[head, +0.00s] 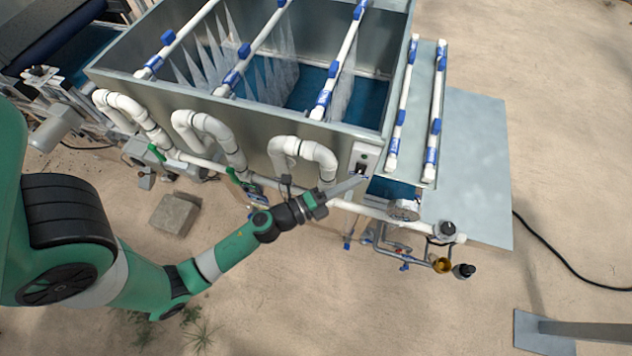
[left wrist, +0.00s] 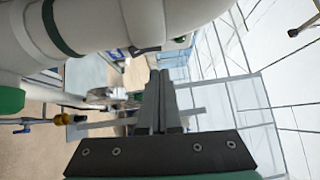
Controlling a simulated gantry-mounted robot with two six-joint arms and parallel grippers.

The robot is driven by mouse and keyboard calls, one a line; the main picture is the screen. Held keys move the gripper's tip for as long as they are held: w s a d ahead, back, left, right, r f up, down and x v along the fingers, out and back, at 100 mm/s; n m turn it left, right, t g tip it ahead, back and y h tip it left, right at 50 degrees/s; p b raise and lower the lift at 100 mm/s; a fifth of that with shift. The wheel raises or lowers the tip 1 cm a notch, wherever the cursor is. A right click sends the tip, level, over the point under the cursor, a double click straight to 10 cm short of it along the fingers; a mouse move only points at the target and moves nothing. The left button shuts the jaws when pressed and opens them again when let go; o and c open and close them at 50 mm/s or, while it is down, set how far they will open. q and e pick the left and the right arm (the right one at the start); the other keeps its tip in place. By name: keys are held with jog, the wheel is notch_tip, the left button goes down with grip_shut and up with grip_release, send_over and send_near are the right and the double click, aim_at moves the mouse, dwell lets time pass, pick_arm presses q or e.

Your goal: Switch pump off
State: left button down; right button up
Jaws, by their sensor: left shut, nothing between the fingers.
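The pump switch is a small light-grey box (head: 365,154) with a dark rocker or lever on its face, mounted on the front right corner of the metal tank. In the head view my left gripper (head: 360,179) reaches up from the lower left, its fingers shut and empty. Its tips are at the lower edge of the switch box; I cannot tell whether they touch it. The switch's position is too small to read. In the left wrist view the shut fingers (left wrist: 161,92) point forward, and the switch cannot be made out. My right gripper is not in view.
White looped pipes (head: 300,150) run along the tank front (head: 255,128), close to my left gripper. Valves and a gauge (head: 404,209) hang at the right. A concrete block (head: 174,214) lies on the sand. A black cable (head: 560,270) lies at the right.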

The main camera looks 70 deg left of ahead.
pick_arm(q)
jog(key=s+d+r, duration=0.1)
jog(key=s+d, duration=0.1)
jog(key=s, duration=0.8)
jog(key=shift+s, duration=0.35)
